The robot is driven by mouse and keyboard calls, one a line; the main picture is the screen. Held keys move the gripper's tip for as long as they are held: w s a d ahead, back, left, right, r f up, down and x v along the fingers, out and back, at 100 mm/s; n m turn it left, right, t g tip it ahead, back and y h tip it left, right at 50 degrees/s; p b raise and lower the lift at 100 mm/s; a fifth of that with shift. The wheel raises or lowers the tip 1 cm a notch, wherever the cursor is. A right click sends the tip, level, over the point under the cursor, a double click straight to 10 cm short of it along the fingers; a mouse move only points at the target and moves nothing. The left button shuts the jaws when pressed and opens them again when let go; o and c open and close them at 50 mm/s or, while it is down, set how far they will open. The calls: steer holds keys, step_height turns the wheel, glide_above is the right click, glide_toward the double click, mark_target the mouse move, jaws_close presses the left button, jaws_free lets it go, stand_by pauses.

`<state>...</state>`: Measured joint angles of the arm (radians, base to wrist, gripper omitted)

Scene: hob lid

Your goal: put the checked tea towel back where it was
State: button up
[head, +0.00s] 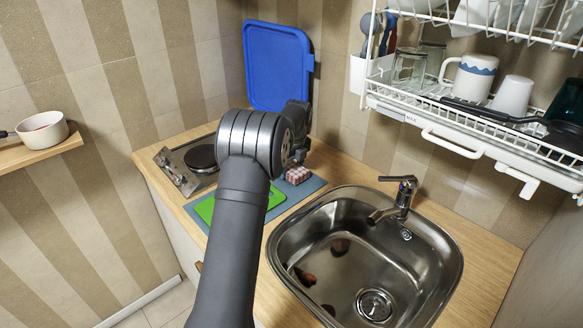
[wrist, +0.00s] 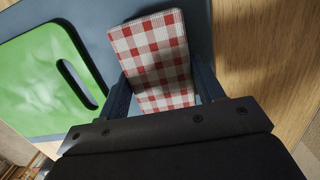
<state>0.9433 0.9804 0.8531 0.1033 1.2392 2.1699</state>
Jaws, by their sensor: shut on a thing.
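The red-and-white checked tea towel (wrist: 152,50) is folded into a block in the wrist view. My gripper (wrist: 160,90) has a finger on each side of it and is shut on it. In the head view the towel (head: 298,175) shows at the right end of the blue-grey mat (head: 313,184), beside the sink. My arm hides most of the gripper there. In the wrist view the mat lies under or just below the towel; I cannot tell whether they touch.
A green cutting board (wrist: 40,85) lies on the mat, left of the towel. The hob (head: 190,162) is at the back left, with a raised blue lid (head: 278,65) behind. The sink (head: 365,255) and its tap (head: 400,195) are at right, under a dish rack (head: 470,110).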

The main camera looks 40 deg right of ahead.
mark_target(290, 167)
steer(key=shift+f, duration=0.15)
steer(key=o, duration=0.9)
steer(key=r, duration=0.4)
steer(key=s+r, duration=0.1)
steer(key=r, duration=0.7)
steer(key=shift+s+r, duration=0.1)
steer(key=shift+s, duration=0.15)
steer(key=f, duration=0.4)
steer(key=w+f, duration=0.1)
steer(key=f, duration=0.6)
steer(key=shift+w+f, duration=0.3)
steer(key=shift+f, duration=0.1)
steer(key=shift+r, duration=2.2)
